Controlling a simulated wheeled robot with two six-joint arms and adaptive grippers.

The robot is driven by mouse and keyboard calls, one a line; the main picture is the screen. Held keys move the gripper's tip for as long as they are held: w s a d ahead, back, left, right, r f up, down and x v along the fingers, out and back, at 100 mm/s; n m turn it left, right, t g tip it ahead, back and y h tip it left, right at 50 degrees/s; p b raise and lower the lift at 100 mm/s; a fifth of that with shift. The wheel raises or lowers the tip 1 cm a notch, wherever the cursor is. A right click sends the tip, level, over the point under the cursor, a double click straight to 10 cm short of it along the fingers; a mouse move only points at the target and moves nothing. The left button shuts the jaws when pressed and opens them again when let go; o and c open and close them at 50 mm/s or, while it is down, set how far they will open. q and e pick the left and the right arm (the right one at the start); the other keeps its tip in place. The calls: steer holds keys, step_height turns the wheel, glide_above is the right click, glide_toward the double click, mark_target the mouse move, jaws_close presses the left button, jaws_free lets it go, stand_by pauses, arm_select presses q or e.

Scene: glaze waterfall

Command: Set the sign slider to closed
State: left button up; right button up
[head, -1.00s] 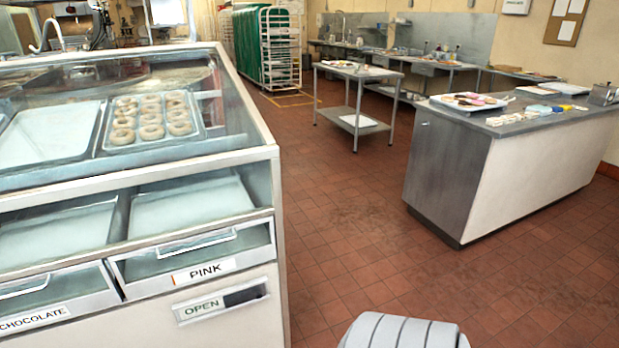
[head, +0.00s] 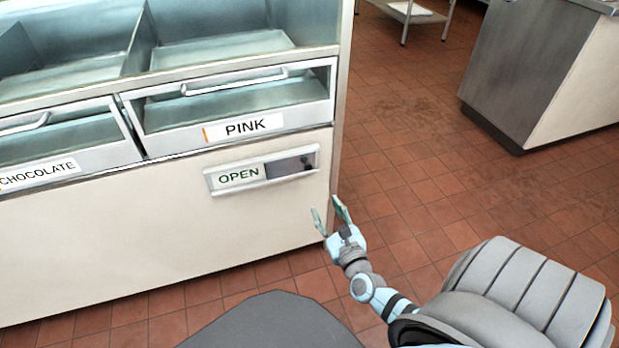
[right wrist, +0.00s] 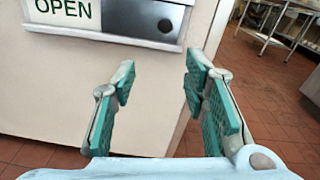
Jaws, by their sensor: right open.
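The sign slider (head: 262,169) is a pale framed strip on the front of the white cabinet, below the drawer labelled PINK. Its left part reads OPEN in green, and its right part is a dark grey panel with a small dark knob (head: 306,162). The knob also shows in the right wrist view (right wrist: 166,26). My right gripper (head: 327,213) is open and empty, below and right of the sign, near the cabinet's right edge. In the right wrist view its teal-padded fingers (right wrist: 157,82) are spread apart, below the sign. My left gripper is not in view.
The PINK drawer (head: 238,103) and CHOCOLATE drawer (head: 62,150) sit above the sign, each with a protruding handle. A counter block (head: 540,75) stands at the upper right. Red tiled floor (head: 410,170) is clear between it and the cabinet.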

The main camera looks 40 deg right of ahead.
mark_target(308, 168)
steer(key=w+d, duration=0.1)
steer(key=w, duration=0.2)
steer(key=w+d+m+b, duration=0.1)
steer(key=w, duration=0.3)
steer(key=w+d+r+m+b, duration=0.1)
steer(key=w+d, duration=0.1)
steer(key=w, duration=0.2)
steer(key=shift+h, duration=0.4)
steer(key=shift+b+x, duration=0.6)
steer(key=shift+x, duration=0.65)
steer(key=shift+w+d+r, duration=0.15)
steer(key=shift+w+r, duration=0.05)
steer(key=shift+w, duration=0.15)
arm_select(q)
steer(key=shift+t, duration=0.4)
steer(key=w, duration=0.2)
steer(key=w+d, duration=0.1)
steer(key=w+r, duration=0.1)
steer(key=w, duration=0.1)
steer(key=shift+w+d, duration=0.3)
arm_select(e)
jaws_close()
